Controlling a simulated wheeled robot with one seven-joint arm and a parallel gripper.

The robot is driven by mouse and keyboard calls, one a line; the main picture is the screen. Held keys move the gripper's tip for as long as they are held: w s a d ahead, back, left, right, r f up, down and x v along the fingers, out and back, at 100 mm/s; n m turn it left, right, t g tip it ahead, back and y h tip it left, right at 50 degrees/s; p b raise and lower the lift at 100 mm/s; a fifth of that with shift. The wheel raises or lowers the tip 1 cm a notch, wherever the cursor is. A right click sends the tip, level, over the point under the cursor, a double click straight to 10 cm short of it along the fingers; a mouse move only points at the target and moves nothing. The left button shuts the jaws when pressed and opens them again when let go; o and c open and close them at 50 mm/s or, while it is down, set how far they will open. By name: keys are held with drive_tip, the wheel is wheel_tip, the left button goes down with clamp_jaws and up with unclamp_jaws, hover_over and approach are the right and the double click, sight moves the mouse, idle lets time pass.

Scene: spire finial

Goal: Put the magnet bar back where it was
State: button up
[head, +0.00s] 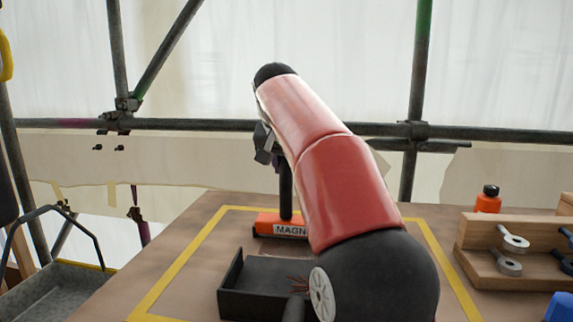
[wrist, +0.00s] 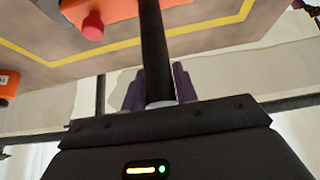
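The magnet bar (head: 286,226) is an orange and black block with a white label, partly reading "MAGN", and an upright black handle. It shows inside the yellow outline, behind the black tray; my arm hides its right end. I cannot tell whether it touches the table. In the wrist view the black handle (wrist: 153,55) runs between the purple fingers of my gripper (wrist: 160,90), which is shut on it. The gripper (head: 266,143) is high on the handle in the head view. A red knob (wrist: 92,26) shows near the bar in the wrist view.
A black tray (head: 240,302) with reddish strands lies in front of the bar. A wooden rack (head: 500,272) with metal parts and an orange bottle (head: 488,200) stand at right. Yellow tape (head: 185,268) bounds the work area. A grey metal bin (head: 55,290) is at left.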

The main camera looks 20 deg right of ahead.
drive_tip(key=o, duration=0.4)
drive_tip(key=shift+o, duration=0.2)
drive_tip(key=p+v, duration=0.1)
drive_tip(key=v, duration=0.7)
